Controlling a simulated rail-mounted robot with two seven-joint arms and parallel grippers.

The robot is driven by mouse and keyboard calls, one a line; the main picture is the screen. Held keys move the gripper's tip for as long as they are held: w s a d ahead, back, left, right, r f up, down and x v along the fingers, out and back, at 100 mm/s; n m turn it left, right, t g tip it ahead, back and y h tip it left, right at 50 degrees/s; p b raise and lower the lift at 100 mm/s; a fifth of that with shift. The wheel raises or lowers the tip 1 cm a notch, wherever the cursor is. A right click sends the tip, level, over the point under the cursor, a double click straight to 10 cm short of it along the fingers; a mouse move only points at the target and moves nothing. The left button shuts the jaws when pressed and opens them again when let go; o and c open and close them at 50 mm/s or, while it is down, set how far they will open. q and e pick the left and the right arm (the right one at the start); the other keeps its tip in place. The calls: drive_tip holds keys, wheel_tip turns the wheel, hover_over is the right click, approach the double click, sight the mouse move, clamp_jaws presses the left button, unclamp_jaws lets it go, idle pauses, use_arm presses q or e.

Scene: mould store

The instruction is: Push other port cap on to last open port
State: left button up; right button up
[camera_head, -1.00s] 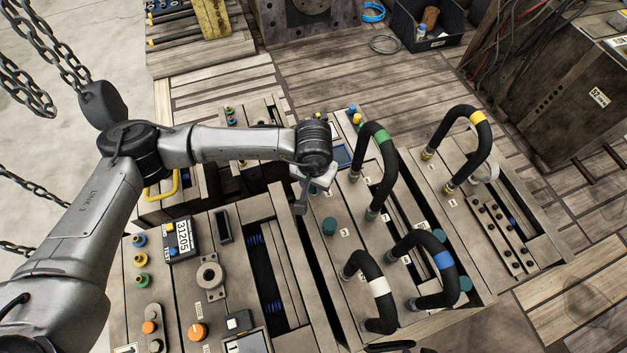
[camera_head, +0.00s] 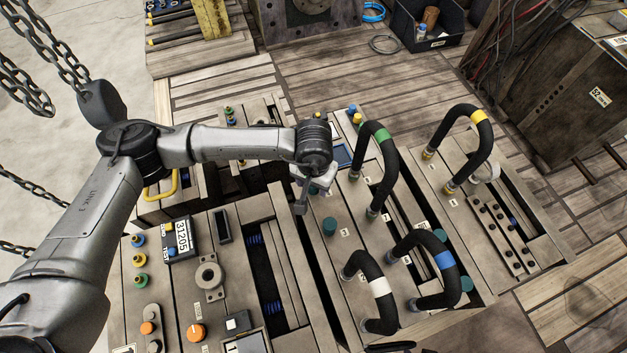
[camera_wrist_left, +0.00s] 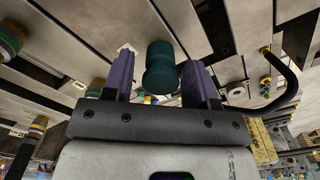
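A teal-green port cap (camera_head: 329,226) stands upright on the middle block, just right of my left gripper (camera_head: 301,200). In the left wrist view a teal cap (camera_wrist_left: 162,68) shows between the two purple fingers of the left gripper (camera_wrist_left: 160,82). The fingers are apart, with a narrow gap beside the cap; I cannot tell how far beyond the fingertips it stands. Two more teal caps, one behind the blue-banded hose (camera_head: 438,236) and one at its right (camera_head: 466,284), are on the same block. No open port is clearly visible. My right gripper is not visible.
Black looped hoses with green (camera_head: 382,160), yellow (camera_head: 480,125), white (camera_head: 378,285) and blue (camera_head: 440,262) bands rise from the blocks close to the caps. A dark slot runs left of the middle block. Chains (camera_head: 40,50) hang at the left.

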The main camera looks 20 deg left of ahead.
use_arm(q)
drive_tip(key=shift+o, duration=0.6)
drive_tip(key=shift+r, duration=0.3)
wheel_tip(320, 180, up, 13)
drive_tip(key=p, duration=0.5)
drive_tip(key=shift+p, duration=0.3)
drive_tip(key=shift+s+d, duration=0.1)
